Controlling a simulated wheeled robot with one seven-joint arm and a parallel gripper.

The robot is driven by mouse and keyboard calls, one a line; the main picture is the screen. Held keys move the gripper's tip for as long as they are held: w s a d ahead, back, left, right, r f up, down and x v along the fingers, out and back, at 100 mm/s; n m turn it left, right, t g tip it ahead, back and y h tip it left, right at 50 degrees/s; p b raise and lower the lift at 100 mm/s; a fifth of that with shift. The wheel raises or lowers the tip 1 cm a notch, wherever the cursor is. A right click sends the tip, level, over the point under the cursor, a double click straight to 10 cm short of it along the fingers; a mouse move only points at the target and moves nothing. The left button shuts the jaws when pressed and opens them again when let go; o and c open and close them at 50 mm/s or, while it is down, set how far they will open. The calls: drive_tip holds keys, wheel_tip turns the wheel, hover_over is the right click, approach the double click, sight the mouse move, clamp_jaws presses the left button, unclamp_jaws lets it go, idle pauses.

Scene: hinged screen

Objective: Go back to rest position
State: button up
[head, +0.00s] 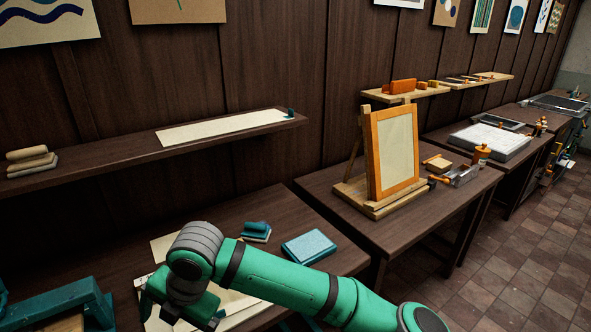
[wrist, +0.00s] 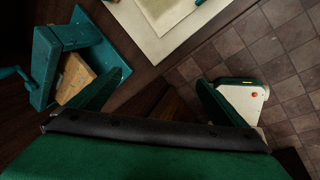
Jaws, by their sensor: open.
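The hinged screen (head: 394,150), an orange frame with a pale mesh, stands steeply raised on its wooden base (head: 382,203) on the middle table. My gripper (head: 180,301) is over the near table at the lower left of the head view, well apart from the screen. In the wrist view my gripper (wrist: 163,88) has its two fingers spread wide, with nothing between them but the dark table edge and floor below. The fingertips are hard to make out in the head view. The screen is not in the wrist view.
A teal press (head: 62,300) stands left of my gripper; it also shows in the wrist view (wrist: 45,65). Pale sheets (wrist: 150,35) lie on the near table, with a teal pad (head: 309,246) beyond my arm. A wall shelf (head: 120,150) runs behind. Tiled floor is open at right.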

drive_tip(key=w+a+r+m+t+y, duration=0.1)
drive_tip(key=a+r+m+t+y, duration=0.1)
drive_tip(key=a+r+m+y, duration=0.3)
drive_tip(key=a+r+m+t+y, duration=0.2)
drive_tip(key=a+r+m+y, duration=0.15)
drive_tip(key=a+y, duration=0.35)
drive_tip(key=w+d+f+m+t+h, duration=0.3)
drive_tip(key=d+f+m+t, duration=0.55)
drive_tip(key=m, duration=0.65)
drive_tip(key=s+d+f+m+t+h, duration=0.55)
drive_tip(key=d+f+m+h, duration=0.25)
drive_tip(key=d+f, duration=0.35)
drive_tip(key=s+d+f+g+h, duration=0.1)
drive_tip(key=s+d+f+h, duration=0.1)
drive_tip(key=s+d, duration=0.3)
drive_tip(key=s+d+f+g+h, duration=0.1)
drive_tip(key=s+d, duration=0.5)
drive_tip(key=s, duration=0.6)
drive_tip(key=s+d+f+m+h, duration=0.1)
drive_tip(key=s+d+f+h, duration=0.1)
drive_tip(key=s+d, duration=0.4)
drive_tip(key=shift+s+f+g+h, duration=0.3)
drive_tip(key=shift+s+f+g, duration=0.15)
drive_tip(key=shift+s, duration=0.8)
